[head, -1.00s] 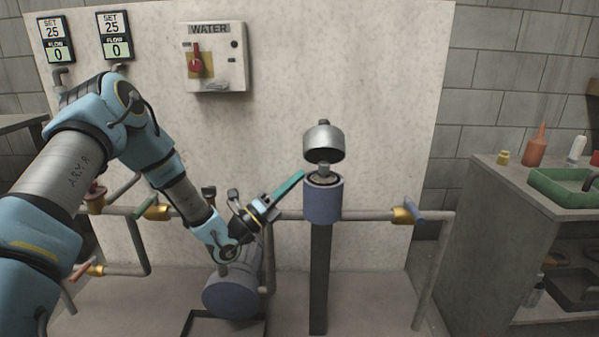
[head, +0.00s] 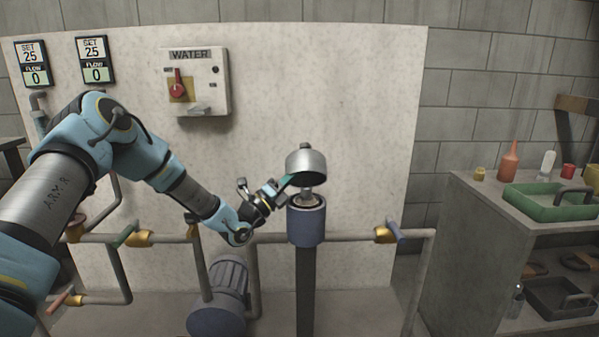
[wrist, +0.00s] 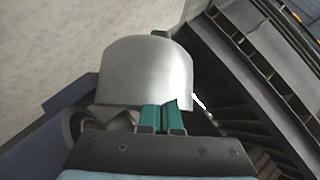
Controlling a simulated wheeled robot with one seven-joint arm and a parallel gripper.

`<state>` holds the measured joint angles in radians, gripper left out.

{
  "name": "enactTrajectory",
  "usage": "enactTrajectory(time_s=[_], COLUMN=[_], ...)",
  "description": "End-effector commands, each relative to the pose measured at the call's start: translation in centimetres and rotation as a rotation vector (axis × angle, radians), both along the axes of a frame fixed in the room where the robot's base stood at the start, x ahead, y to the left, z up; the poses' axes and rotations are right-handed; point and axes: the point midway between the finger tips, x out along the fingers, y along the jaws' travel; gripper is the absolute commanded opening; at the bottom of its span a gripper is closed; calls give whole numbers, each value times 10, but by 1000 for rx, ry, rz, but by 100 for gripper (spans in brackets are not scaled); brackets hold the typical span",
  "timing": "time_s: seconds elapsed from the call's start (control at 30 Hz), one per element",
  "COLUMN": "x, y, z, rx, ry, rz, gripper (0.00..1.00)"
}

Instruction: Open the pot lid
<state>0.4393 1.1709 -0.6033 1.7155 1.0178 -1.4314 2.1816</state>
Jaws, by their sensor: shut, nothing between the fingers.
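The pot (head: 306,226) is a blue-grey cylinder on a dark post in front of the pale panel. Its top is uncovered, and a grey stem stands up in it. The lid (head: 306,163), a silver dome with a dark knob, is above the pot with a gap between them. My gripper (head: 287,182) comes from the left, its teal fingers shut and empty at the lid's lower left edge. In the wrist view, the fingertips (wrist: 163,116) overlap the lower rim of the lid (wrist: 145,70). I cannot tell whether they touch it.
A pipe (head: 350,238) runs behind the pot, with a valve (head: 386,234) on its right. A motor-like cylinder (head: 218,312) stands low on the left. A WATER box (head: 195,82) hangs on the panel. A counter with a green tray (head: 550,205) is at right.

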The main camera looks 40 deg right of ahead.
Motion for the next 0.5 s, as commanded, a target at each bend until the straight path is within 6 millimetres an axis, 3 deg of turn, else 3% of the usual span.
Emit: enactTrajectory(time_s=[0.5], x=[3], y=[-2], z=[4], rx=[36], ry=[44], rz=[1], gripper=[0])
